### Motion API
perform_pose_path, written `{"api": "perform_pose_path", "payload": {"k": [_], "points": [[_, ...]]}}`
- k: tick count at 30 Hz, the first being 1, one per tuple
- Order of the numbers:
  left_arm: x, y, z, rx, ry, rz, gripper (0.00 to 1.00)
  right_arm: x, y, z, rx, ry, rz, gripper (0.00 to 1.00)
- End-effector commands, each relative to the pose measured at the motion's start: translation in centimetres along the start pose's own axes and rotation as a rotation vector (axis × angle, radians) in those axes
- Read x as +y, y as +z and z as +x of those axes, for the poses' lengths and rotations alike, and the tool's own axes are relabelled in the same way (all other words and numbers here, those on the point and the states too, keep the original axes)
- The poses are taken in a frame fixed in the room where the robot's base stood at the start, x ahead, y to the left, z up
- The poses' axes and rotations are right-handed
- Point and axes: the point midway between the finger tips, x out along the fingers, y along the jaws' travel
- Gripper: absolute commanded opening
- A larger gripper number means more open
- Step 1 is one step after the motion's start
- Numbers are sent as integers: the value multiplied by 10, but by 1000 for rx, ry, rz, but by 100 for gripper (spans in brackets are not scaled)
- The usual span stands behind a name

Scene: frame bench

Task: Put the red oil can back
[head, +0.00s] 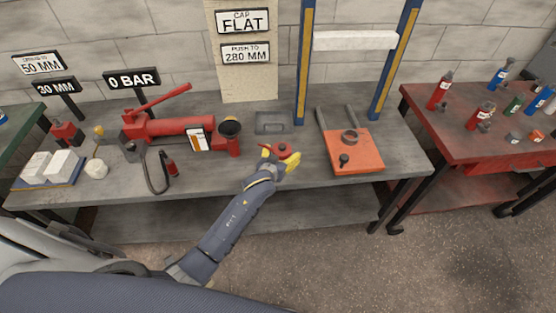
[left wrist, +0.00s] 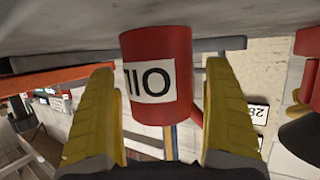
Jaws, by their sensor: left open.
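The red oil can (head: 284,149) stands on the grey bench (head: 270,186) in the head view, right of the red pump. Its white label with black OIL lettering shows upside down on the can in the left wrist view (left wrist: 150,82). My left gripper (head: 279,158) is open, with its yellow fingers to either side of the can. In the left wrist view gaps show between the can and both fingers. The can's base is against the bench top there. My right gripper is in neither view.
A red hand pump (head: 180,127) with a black funnel (head: 230,127) stands left of the can. A grey tray (head: 274,122) lies behind it. An orange plate (head: 356,152) lies to the right, by blue posts. A red table (head: 465,150) at right holds several bottles.

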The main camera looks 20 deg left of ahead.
Motion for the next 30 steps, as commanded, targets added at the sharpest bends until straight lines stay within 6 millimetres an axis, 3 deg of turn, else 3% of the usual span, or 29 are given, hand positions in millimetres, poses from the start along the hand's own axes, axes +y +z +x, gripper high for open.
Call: {"api": "perform_pose_path", "payload": {"k": [18,30], "points": [[0,1,-93,0,0,-1,85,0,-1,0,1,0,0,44],[0,0,-119,0,0,0,85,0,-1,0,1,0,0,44]]}}
